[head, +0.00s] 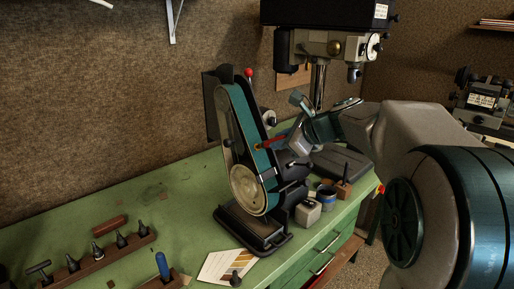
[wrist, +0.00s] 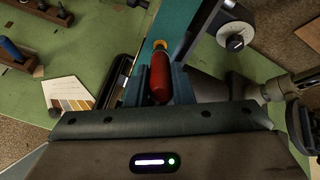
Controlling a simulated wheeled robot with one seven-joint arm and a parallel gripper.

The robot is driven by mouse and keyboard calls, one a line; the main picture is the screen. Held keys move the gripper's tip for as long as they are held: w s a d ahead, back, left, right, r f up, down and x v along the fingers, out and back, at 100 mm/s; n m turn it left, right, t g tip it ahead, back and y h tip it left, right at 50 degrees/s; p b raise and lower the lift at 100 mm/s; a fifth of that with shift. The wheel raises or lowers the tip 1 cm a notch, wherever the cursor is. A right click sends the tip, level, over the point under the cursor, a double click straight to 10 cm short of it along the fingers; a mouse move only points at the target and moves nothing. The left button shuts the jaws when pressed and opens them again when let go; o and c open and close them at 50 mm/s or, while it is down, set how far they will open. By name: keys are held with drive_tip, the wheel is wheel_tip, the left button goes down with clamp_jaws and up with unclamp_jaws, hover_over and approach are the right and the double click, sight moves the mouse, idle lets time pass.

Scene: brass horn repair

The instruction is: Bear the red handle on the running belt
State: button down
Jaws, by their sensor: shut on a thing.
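The belt sander (head: 222,110) stands upright on the green bench, its teal belt (head: 236,115) running up its front; the belt also shows at the top of the wrist view (wrist: 170,20). The red handle (wrist: 159,82) has a brass-coloured end (wrist: 160,45) pointing toward the belt. My gripper (wrist: 160,88) is shut on the red handle, one finger on each side. In the head view the red handle (head: 268,143) and my gripper (head: 288,139) are close beside the belt. I cannot tell whether the end touches it or whether the belt moves.
A drill press (head: 325,45) stands behind. Right of the sander are a small pale block (head: 308,212) and a blue-banded tin (head: 326,197). A wooden rack of tools (head: 100,257) and a colour card (head: 226,266) lie at front left. The bench left of the sander is mostly clear.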

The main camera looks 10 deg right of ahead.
idle(0.5)
drive_tip(key=shift+s+d+r+p, duration=0.2)
drive_tip(key=shift+s+r+p, duration=0.1)
drive_tip(key=p+v, duration=0.1)
drive_tip(key=v, duration=0.5)
drive_tip(key=shift+p, duration=0.35)
drive_tip(key=shift+f, duration=0.1)
